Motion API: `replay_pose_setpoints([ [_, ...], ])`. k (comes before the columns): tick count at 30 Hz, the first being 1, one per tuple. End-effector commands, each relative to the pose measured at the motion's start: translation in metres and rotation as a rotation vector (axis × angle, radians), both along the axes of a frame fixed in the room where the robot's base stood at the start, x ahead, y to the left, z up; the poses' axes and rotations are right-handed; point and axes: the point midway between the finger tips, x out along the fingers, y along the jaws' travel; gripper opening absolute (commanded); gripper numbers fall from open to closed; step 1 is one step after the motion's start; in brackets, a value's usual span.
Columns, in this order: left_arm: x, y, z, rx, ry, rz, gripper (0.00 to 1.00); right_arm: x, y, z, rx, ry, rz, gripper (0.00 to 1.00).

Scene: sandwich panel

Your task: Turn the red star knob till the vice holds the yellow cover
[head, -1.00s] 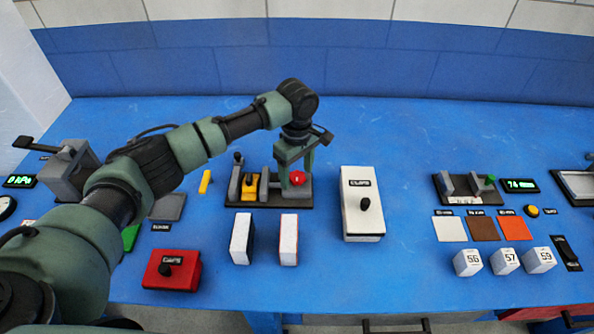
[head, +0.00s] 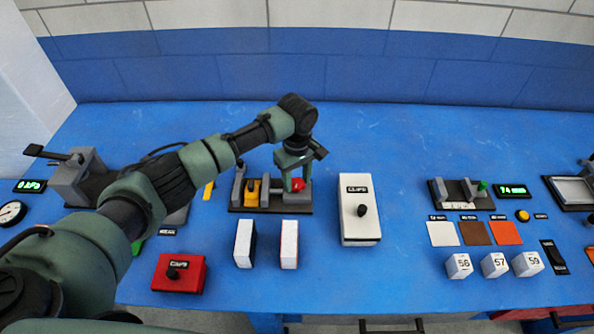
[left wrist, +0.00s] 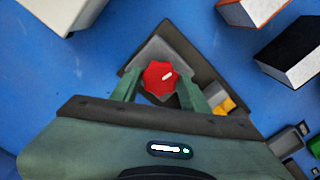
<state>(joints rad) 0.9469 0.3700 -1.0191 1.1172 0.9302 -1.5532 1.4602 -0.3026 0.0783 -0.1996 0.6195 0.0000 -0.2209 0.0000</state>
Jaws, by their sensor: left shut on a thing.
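The vice (head: 239,190) stands on a dark base left of centre on the bench. The yellow cover (head: 252,189) is between its grey jaws; I cannot tell whether both jaws touch it. The red star knob (head: 298,185) is at the vice's right end. My left gripper (head: 294,182) points down and is shut on the knob. In the left wrist view the knob (left wrist: 160,77), with a white mark, is between the two green fingers, and the cover (left wrist: 225,106) is partly hidden behind the right finger. My right gripper is not in view.
Two white-faced blocks (head: 244,243) (head: 289,244) stand in front of the vice. A white box with a black knob (head: 360,225) is to its right, and a red box (head: 180,273) is at front left. The blue bench behind the vice is clear.

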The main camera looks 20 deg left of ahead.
Motion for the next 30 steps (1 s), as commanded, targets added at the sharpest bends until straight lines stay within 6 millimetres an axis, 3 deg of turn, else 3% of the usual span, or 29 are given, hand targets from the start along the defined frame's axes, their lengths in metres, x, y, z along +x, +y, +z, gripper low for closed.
replay_pose_setpoints([
  [1, -0.002, -0.002, 0.008, -0.003, 0.007, -0.039, 0.04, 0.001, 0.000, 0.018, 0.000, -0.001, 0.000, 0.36],
  [6, -0.001, -0.002, 0.005, -0.004, 0.005, -0.197, 0.04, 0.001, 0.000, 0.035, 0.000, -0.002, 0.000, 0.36],
  [30, 0.000, -0.001, 0.002, -0.004, 0.001, -0.958, 0.04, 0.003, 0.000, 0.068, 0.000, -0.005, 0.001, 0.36],
])
